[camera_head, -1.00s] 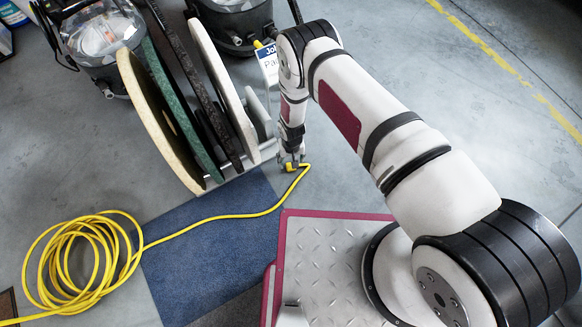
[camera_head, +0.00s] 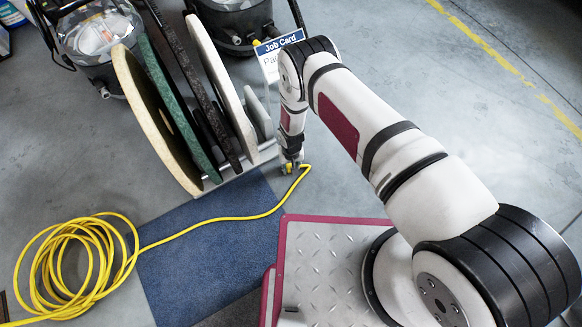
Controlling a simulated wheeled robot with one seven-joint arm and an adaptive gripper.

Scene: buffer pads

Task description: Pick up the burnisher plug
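A yellow cable (camera_head: 225,218) runs from a coil (camera_head: 70,262) on the floor at lower left, across the blue mat, to its end below my arm. The plug (camera_head: 287,169) at that end shows only as a small yellow piece, mostly hidden by my gripper. My gripper (camera_head: 290,166) points down at the cable's end, close to the floor and right of the pad rack. Its fingers are small and dark here, and I cannot tell whether they are open or shut on the plug.
Several round pads (camera_head: 158,122) stand upright in a rack just left of my gripper. Floor machines (camera_head: 98,45) stand behind them. A job card (camera_head: 272,60) is partly hidden behind my arm. A blue mat (camera_head: 195,265) lies in front. Grey floor at right is clear.

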